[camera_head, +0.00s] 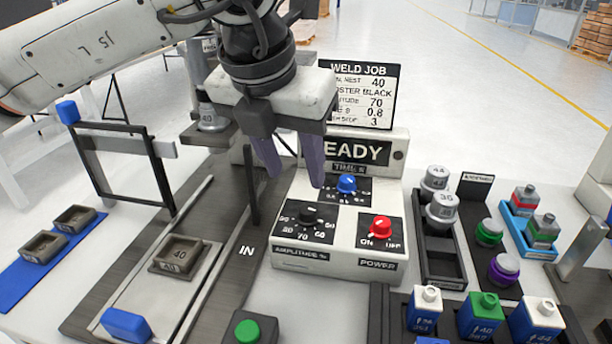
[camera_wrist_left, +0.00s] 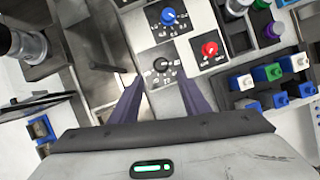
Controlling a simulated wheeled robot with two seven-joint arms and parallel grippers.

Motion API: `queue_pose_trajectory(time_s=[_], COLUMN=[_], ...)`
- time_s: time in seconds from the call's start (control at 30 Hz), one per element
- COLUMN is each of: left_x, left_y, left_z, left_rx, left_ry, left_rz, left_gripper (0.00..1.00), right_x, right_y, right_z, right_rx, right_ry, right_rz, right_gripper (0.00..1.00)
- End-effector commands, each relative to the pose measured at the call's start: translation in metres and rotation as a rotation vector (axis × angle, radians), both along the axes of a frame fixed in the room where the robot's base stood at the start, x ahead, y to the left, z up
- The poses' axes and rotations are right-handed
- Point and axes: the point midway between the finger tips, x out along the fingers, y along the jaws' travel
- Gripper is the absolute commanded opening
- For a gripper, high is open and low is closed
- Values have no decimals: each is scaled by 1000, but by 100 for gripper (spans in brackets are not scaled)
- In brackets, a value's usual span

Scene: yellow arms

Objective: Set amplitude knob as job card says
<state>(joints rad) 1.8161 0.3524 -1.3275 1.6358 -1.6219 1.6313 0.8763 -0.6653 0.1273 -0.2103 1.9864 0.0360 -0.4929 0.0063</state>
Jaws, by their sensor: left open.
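The amplitude knob (camera_head: 309,216) is black and sits on a dark numbered dial at the lower left of the white control box (camera_head: 330,262). It also shows in the left wrist view (camera_wrist_left: 161,64), just beyond the fingertips. Its pointer direction is too small to tell. The job card (camera_head: 367,95) stands behind the box; its amplitude line reads 70, with the left part of the text covered by my gripper. My left gripper (camera_head: 295,178) is open and empty, its two purple fingers apart above and behind the knob, not touching it. My right gripper is not in view.
A blue time knob (camera_head: 347,184) and a red power knob (camera_head: 381,228) sit close to the amplitude knob. A dark frame (camera_head: 130,150) and nest 40 (camera_head: 178,254) are on the left. Trays with weights (camera_head: 440,210) and colored blocks (camera_head: 482,312) are on the right.

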Motion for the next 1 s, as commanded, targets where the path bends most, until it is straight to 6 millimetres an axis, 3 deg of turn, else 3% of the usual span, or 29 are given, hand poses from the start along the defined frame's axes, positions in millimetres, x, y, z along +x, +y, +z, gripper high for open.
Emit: queue_pose_trajectory(time_s=[0.17,0.6,1.0], left_x=[4,29,35], left_y=[-2,-14,-17], left_z=[-12,-81,-96], left_rx=[2,-1,-1], left_ry=[3,3,0], left_rz=[-1,-2,-3], left_gripper=[42,42,42], right_x=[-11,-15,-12], right_y=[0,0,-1], right_z=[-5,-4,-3], right_rx=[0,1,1], right_ry=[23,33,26], right_rz=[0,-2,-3], right_gripper=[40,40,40])
